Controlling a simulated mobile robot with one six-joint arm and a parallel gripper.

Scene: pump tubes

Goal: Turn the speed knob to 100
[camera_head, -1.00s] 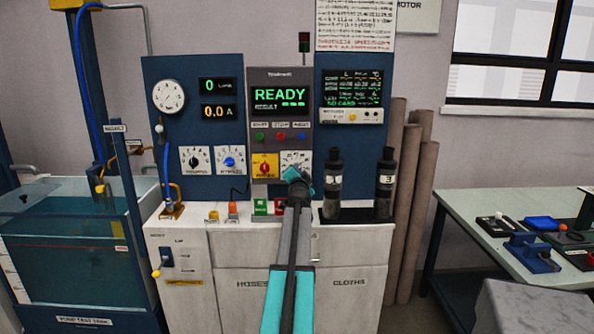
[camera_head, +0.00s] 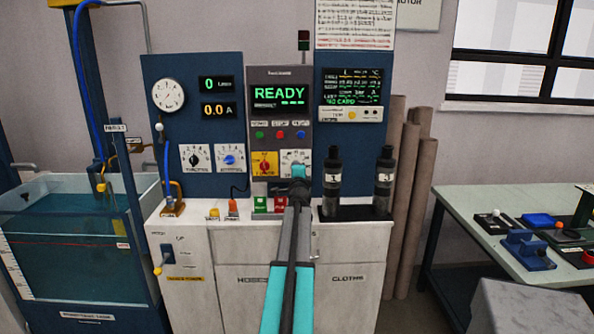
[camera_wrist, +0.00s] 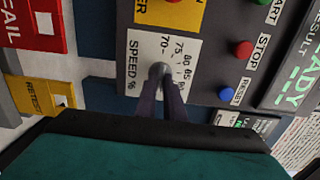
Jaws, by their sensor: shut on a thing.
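The speed knob (camera_wrist: 159,69) is a small grey knob on a white dial plate (camera_wrist: 143,52) marked "SPEED %" in the wrist view. Scale numbers such as 70, 75 and 80 show beside it; its pointer is too hidden to read. In the head view the dial plate (camera_head: 295,157) is right of the yellow plate, and my arm hides the knob. My gripper (camera_wrist: 162,76) has its two dark fingers close together, shut on the knob from below in the wrist picture. In the head view my gripper (camera_head: 299,172) is at the lower part of the dial.
A yellow plate with a red rotary switch (camera_head: 264,165) sits directly left of the dial. Start, stop and reset buttons (camera_head: 280,135) are just above. Two dark cylinders (camera_head: 333,175) stand right of my arm. Green and red label boxes (camera_head: 260,204) lie below the panel.

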